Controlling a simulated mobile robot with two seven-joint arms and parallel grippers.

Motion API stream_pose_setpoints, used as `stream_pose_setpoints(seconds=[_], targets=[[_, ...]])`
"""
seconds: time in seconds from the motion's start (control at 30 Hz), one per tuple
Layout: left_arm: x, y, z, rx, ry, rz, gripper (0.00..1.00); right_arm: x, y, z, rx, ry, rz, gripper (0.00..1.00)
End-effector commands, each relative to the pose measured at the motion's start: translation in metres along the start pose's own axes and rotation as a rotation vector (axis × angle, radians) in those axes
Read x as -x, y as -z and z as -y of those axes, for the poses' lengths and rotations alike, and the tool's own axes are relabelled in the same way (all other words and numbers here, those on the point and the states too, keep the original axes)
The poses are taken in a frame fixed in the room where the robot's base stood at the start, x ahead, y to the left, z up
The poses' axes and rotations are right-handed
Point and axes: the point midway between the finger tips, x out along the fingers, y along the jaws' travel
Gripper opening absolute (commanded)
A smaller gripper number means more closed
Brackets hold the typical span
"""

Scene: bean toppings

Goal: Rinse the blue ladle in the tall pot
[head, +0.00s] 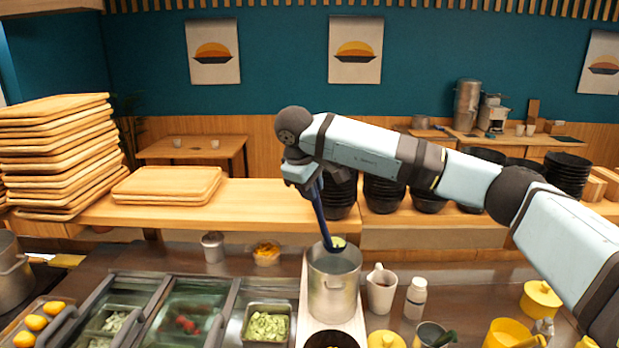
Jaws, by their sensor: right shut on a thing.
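The tall pot (333,292) is a silver metal cylinder at the lower centre, standing on a light board. The blue ladle (322,215) slants down from my right gripper toward the pot's mouth. Its low end is at the pot's far rim, where a small greenish patch shows; whether it is inside or just above the rim I cannot tell. My right gripper (304,178) is shut on the upper end of the ladle's handle, above and slightly left of the pot. My left gripper is not in view.
Food bins (190,315) and a tray of green pieces (267,325) lie left of the pot. A white mug (381,289) and white bottle (416,298) stand close on its right. Stacked black bowls (384,192) and wooden trays (55,155) stand on the shelf behind.

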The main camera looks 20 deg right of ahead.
Motion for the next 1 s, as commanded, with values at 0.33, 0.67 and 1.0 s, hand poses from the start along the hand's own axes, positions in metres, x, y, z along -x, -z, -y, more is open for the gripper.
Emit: stream_pose_setpoints(seconds=[0.33,0.67,1.0], targets=[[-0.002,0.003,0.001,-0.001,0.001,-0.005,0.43,-0.046,-0.001,0.011,0.000,0.033,0.002,0.00],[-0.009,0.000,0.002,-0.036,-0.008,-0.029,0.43,-0.086,-0.001,0.029,0.004,0.029,0.000,0.00],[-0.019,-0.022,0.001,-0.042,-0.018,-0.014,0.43,-0.099,0.000,0.063,0.003,-0.098,-0.001,0.00]])
